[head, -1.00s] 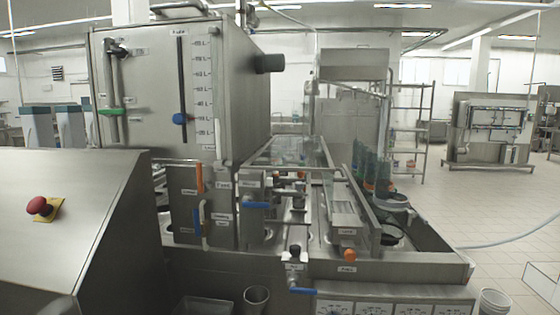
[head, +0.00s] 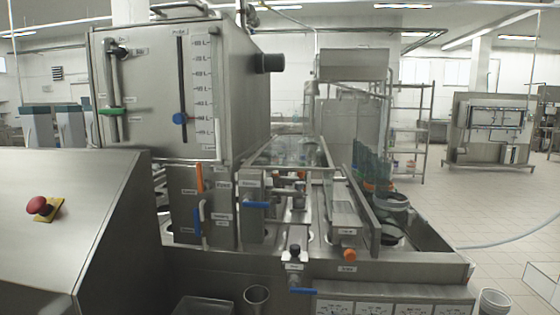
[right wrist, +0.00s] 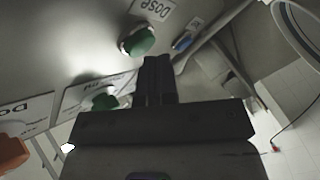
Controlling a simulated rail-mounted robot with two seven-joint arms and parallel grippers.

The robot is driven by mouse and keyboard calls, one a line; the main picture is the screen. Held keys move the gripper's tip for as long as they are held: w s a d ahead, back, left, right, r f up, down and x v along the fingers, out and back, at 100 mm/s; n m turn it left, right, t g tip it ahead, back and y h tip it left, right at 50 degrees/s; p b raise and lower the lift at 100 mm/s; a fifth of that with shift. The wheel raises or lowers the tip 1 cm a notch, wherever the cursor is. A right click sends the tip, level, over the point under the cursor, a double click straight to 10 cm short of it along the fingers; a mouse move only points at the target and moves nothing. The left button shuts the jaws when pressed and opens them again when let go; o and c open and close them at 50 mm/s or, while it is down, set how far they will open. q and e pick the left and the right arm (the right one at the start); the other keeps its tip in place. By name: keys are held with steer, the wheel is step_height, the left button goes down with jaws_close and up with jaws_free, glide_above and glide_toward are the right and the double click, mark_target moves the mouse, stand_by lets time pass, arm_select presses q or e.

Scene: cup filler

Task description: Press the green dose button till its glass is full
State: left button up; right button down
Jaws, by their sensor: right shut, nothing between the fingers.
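A round green button (right wrist: 138,42) shows in the right wrist view, beside a white label (right wrist: 155,8) whose letters begin "DOS". My right gripper (right wrist: 156,66) is shut and empty, its fingertips just below and right of this button in the picture. I cannot tell whether they touch it. A second green knob (right wrist: 105,98) is left of the fingers. Neither gripper shows in the head view. I cannot pick out the glass or its fill level in either view.
In the right wrist view, a blue part (right wrist: 182,43) is right of the button and an orange part (right wrist: 10,152) at lower left. The head view shows a steel tank (head: 150,80), a red knob (head: 38,205) and blue levers (head: 257,205) on the machine.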

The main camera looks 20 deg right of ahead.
steer(key=shift+w+d+f, duration=0.1)
steer(key=shift+w, duration=0.1)
stand_by(0.5)
steer(key=shift+s+a+p, duration=0.25)
steer(key=shift+s+p, duration=0.35)
steer(key=shift+s, duration=0.05)
steer(key=s+p, duration=0.1)
steer(key=s+a+p, duration=0.1)
steer(key=s+p, duration=0.1)
steer(key=s+a+p, duration=0.1)
steer(key=s, duration=0.1)
steer(key=shift+s+a+p, duration=0.1)
steer(key=shift+s+p, duration=0.15)
steer(key=shift+p, duration=0.15)
stand_by(0.6)
